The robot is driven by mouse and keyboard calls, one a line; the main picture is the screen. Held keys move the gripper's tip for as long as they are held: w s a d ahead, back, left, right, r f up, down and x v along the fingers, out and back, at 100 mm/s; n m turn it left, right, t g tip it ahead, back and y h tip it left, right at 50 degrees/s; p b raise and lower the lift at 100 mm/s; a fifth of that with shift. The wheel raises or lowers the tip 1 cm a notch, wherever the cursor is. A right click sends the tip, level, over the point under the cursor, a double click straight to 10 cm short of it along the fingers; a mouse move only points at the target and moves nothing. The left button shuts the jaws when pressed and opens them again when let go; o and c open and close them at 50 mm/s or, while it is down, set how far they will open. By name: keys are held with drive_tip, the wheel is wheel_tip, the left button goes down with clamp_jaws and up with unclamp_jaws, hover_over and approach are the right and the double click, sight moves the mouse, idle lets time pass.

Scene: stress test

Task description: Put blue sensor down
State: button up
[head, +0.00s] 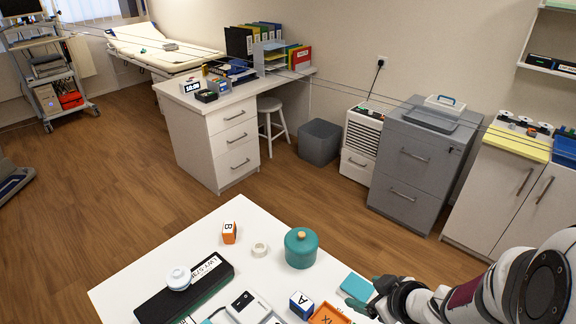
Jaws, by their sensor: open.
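My gripper (366,300) is at the lower right of the head view, low over the right edge of the white table (165,258). Its fingers are small and partly cut off, and I see nothing clearly held between them. A flat teal-blue square piece (357,286) lies right beside the fingertips; I cannot tell whether they touch. I cannot tell whether this piece is the blue sensor. A blue-and-white block marked A (301,305) stands to its left, next to an orange tray (330,316) that the frame cuts off.
On the table are a teal lidded pot (301,248), a tape roll (259,249), an orange block marked B (229,232), a black case (150,309) with a white round item (178,278) on it, and a white device (248,308). The table's far left corner is bare.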

sight(308, 306)
drive_tip(key=a+f+y, duration=0.1)
drive_tip(key=a+f, duration=0.1)
drive_tip(key=a, duration=0.1)
drive_tip(key=w+a+f+n+y, duration=0.1)
drive_tip(key=a+f, duration=0.2)
drive_tip(key=w+a+f+n+g+y, duration=0.1)
drive_tip(key=a+f+y, duration=0.1)
drive_tip(key=a+f, duration=0.1)
drive_tip(key=shift+a+f, duration=0.2)
drive_tip(key=shift+a, duration=0.15)
drive_tip(key=x, duration=0.6)
drive_tip(key=shift+s+d+f, duration=0.1)
clamp_jaws()
